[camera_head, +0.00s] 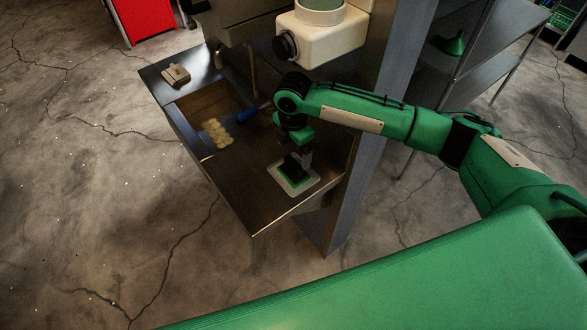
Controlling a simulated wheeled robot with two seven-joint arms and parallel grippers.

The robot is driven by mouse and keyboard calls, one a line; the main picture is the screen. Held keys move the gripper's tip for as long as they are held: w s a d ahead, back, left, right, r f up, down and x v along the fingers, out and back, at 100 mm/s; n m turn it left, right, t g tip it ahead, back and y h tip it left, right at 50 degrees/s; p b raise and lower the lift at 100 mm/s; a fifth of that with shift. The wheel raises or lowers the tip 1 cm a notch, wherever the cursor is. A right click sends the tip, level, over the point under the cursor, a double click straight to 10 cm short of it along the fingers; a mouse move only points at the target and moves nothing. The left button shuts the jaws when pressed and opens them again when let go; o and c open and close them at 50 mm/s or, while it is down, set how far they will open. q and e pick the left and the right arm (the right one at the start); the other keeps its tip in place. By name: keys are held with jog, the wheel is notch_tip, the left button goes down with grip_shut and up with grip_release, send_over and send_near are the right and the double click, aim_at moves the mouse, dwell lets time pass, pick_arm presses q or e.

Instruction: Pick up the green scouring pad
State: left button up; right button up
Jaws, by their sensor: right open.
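The green scouring pad (303,184) lies on a pale square tray (310,188) on the steel counter near its front right corner. Only its green edges show. My right gripper (292,168) points down right over the pad and hides its middle. It is open. I cannot tell whether the fingers touch the pad. My left gripper is not in view.
A small beige block (176,75) sits at the back left. A steel post (345,205) stands close right of the counter.

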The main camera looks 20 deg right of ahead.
aim_at(293, 162)
jog(key=f, duration=0.1)
jog(key=f+p, duration=0.1)
jog(key=f, duration=0.1)
jog(key=f+p, duration=0.1)
jog(key=f, duration=0.1)
jog(key=shift+s+f, duration=0.15)
jog(key=shift+s, duration=0.2)
jog(key=shift+f, duration=0.35)
jog(key=c, duration=1.1)
jog(key=shift+o, duration=0.2)
jog(key=shift+a+r, duration=0.1)
